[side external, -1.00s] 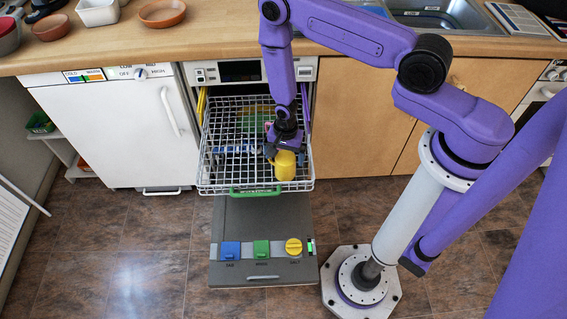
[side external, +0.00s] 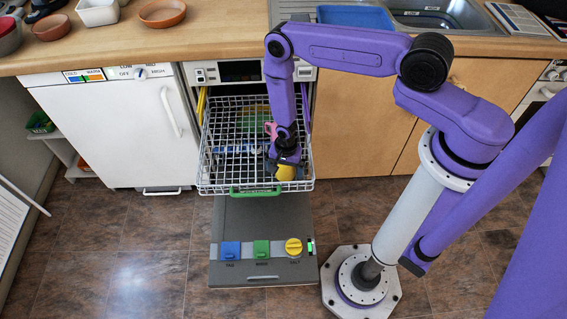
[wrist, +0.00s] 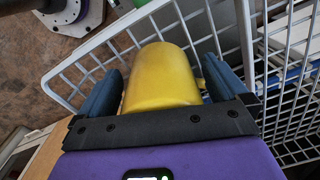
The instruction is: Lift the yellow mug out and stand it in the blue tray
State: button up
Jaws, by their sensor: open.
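The yellow mug (side external: 286,173) is in the front right part of the white wire rack (side external: 233,188), partly hidden by my gripper in the side view. I cannot tell which way up it is. In the wrist view the mug (wrist: 162,78) lies between the two blue fingers of my gripper (wrist: 165,72). The fingers are open, with a gap visible beside the mug on the right. In the side view my gripper (side external: 285,160) is low at the mug.
The rack is pulled out of the dishwasher above its open grey door (side external: 265,215). A pink item (side external: 270,129) and other dishes are farther back in the rack. The rack's wire wall runs close to the mug. Bowls (side external: 162,13) stand on the counter at left.

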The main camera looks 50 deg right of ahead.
jog(key=c, duration=1.2)
jog(key=shift+c, duration=0.2)
jog(key=shift+w+r, duration=0.1)
jog(key=shift+r, duration=0.65)
jog(key=s+d+r, duration=0.1)
jog(key=s+r, duration=1)
jog(key=s, duration=0.3)
jog(key=shift+d+r, duration=0.25)
jog(key=shift+d, duration=0.15)
